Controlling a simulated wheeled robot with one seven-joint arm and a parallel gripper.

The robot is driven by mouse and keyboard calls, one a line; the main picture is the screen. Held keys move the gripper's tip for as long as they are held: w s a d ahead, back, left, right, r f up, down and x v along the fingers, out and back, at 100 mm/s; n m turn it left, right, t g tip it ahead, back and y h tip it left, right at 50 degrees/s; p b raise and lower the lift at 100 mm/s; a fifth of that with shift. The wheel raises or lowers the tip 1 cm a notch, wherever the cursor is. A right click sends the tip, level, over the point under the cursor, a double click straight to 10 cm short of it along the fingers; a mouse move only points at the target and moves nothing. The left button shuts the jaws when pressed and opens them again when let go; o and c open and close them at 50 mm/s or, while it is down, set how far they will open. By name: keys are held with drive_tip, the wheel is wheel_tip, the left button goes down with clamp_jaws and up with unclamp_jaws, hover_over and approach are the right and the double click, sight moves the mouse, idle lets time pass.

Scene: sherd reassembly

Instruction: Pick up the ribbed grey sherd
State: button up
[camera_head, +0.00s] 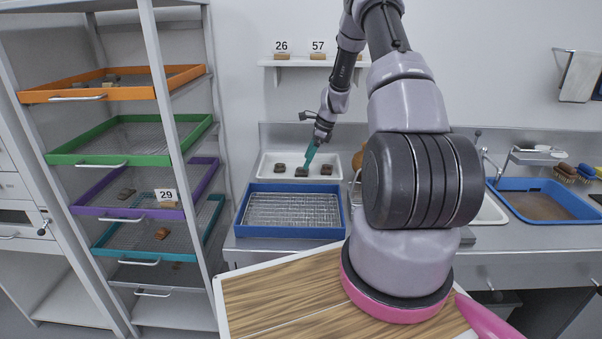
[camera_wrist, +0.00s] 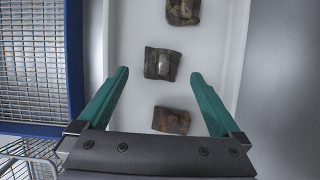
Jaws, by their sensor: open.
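Three sherds lie in a row in a white tray (camera_wrist: 215,50). The middle one is a grey-brown sherd (camera_wrist: 162,63) with a ridged-looking surface and a pale patch on top, best matching the ribbed grey sherd; it also shows in the head view (camera_head: 301,172). A browner, reddish sherd (camera_wrist: 171,120) lies nearer the gripper's palm in the wrist view, and a dark brown sherd (camera_wrist: 183,11) lies at the top edge. My gripper (camera_wrist: 159,74) is open and empty, its teal fingers apart on either side of the middle sherd in the picture. Its height above the sherd is unclear.
A blue mesh-bottomed tray (camera_head: 241,213) stands just in front of the white tray. A wall shelf (camera_head: 345,64) with labelled sherds is above. A rack of coloured drawers (camera_head: 70,158) stands left. A blue basin (camera_head: 500,205) and brushes (camera_head: 566,170) are at right.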

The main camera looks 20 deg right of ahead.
sight(302, 171)
drive_tip(key=x, duration=0.4)
drive_tip(key=shift+w+f, duration=0.2)
drive_tip(key=shift+w, duration=0.05)
drive_tip(key=c, duration=1.4)
drive_tip(key=shift+r, duration=0.1)
